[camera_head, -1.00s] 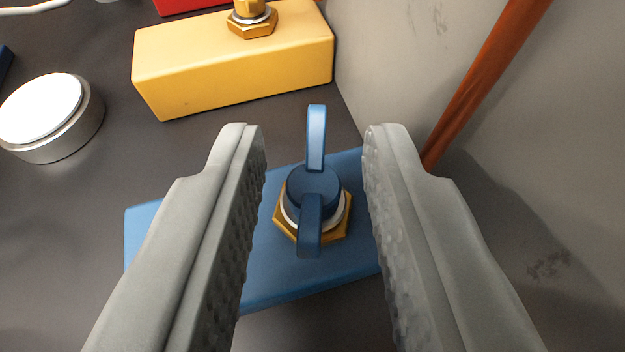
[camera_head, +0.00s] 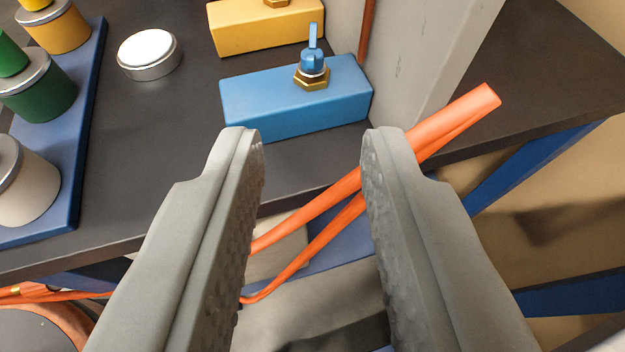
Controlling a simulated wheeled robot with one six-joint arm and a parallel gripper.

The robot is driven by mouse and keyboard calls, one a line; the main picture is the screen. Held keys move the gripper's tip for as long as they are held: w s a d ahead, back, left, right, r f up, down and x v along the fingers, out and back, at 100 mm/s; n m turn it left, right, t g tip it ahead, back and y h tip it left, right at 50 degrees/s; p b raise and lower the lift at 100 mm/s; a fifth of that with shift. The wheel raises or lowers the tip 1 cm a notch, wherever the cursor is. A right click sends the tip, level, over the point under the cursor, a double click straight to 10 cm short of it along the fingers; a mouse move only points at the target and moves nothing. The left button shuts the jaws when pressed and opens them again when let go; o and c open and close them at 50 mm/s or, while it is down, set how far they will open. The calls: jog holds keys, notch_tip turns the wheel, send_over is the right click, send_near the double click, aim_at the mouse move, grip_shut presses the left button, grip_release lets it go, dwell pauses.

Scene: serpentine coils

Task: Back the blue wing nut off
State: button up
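The blue wing nut (camera_head: 312,62) sits on a brass hex fitting (camera_head: 312,80) on top of the blue block (camera_head: 290,108). One wing stands up and points away; the other is not clear from this angle. My gripper (camera_head: 314,140) is open and empty. Its two grey fingers are apart, with their tips in front of the blue block and nearer to me than the wing nut.
A yellow block (camera_head: 262,32) with a brass fitting stands behind. A grey wall panel (camera_head: 425,60) stands right of the blocks.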

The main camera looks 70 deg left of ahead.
jog(key=shift+v, duration=1)
jog(key=s+r+m+t+h, duration=0.2)
jog(key=s+r+m+t, duration=0.15)
jog(key=r+t, duration=0.5)
jog(key=s+r+m+t+h, duration=0.2)
jog(key=s+r+t, duration=0.3)
jog(key=r, duration=0.7)
jog(key=s+d+r+m+t+h, duration=0.1)
jog(key=s+d+m+h, duration=0.1)
jog(key=s+m+h, duration=0.3)
jog(key=s+d+m+t+h, duration=0.1)
jog(key=s+d+h, duration=0.15)
jog(key=s, duration=0.35)
jog(key=s+f+m+g, duration=0.1)
jog(key=s+f, duration=0.2)
jog(key=s, duration=0.2)
jog(key=s+f+m+g+h, duration=0.1)
jog(key=s+f, duration=0.2)
jog(key=s, duration=0.3)
jog(key=shift+s+f+m, duration=0.2)
jog(key=shift+f+m, duration=0.1)
jog(key=shift+m, duration=0.05)
